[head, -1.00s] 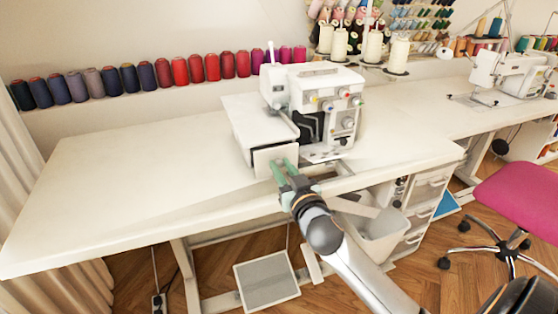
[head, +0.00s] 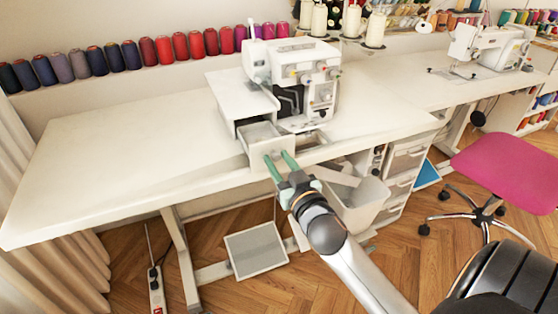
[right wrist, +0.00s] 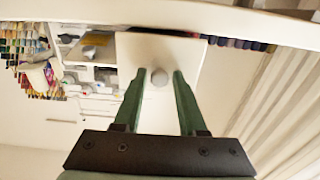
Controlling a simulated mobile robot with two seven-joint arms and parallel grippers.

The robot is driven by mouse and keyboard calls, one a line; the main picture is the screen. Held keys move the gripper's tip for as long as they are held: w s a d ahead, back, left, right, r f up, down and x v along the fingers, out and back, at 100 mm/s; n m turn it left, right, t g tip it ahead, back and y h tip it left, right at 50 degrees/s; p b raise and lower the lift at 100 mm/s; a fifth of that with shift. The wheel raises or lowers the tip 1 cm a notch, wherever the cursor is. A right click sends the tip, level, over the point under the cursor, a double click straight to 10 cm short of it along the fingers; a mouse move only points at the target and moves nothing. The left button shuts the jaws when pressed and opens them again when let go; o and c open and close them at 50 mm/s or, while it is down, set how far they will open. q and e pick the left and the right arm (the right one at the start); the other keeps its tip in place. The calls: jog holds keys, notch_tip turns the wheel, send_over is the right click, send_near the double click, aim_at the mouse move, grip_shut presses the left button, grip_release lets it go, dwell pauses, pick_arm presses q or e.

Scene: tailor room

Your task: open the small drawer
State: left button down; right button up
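The small drawer (head: 259,133) is in the white cabinet under the serger on the table. It is pulled out toward me, and its open inside shows in the head view. Its pale front fills the middle of the right wrist view (right wrist: 150,50), with a round knob (right wrist: 159,77) on it. My right gripper (head: 277,155) is in front of the drawer. Its green fingers are spread on either side of the knob, with a small gap visible on each side (right wrist: 160,74). My left gripper is not in view.
The white serger (head: 300,72) stands beside and behind the drawer on the long white table (head: 130,150). A bin (head: 360,205) and drawer unit (head: 402,175) are below the table. A pink chair (head: 515,170) stands at the right. The table's left part is clear.

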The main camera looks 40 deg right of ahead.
jog(key=shift+o, duration=1.1)
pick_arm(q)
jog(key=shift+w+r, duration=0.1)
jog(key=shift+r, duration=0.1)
pick_arm(e)
jog(key=v, duration=1.2)
jog(key=shift+s, duration=0.25)
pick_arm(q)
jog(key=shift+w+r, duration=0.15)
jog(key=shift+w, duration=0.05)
pick_arm(e)
jog(key=shift+a, duration=0.1)
